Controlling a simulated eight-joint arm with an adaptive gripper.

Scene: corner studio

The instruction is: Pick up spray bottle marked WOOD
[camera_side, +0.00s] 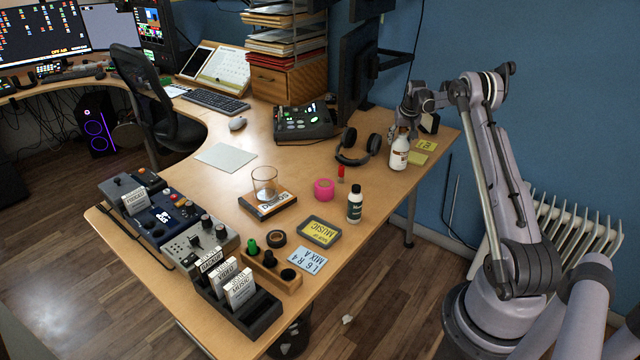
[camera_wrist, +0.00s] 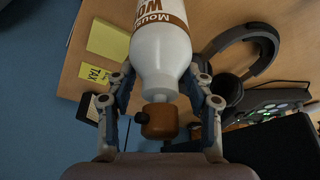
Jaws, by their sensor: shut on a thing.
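The white spray bottle (camera_side: 399,153) with a brown-printed label stands upright at the right edge of the desk. I cannot tell whether its base touches the desk. In the wrist view the bottle (camera_wrist: 161,50) shows the lettering "WO", the rest cut off by the frame. Its orange-brown spray head (camera_wrist: 160,121) has a black nozzle and sits between my fingers. My gripper (camera_side: 405,122) is shut on the bottle's upper part from above, with one finger on each side in the wrist view (camera_wrist: 160,88).
Black headphones (camera_side: 358,148) lie just left of the bottle. Yellow notes (camera_side: 419,157) lie beside it. A dark monitor (camera_side: 358,70) rises behind.

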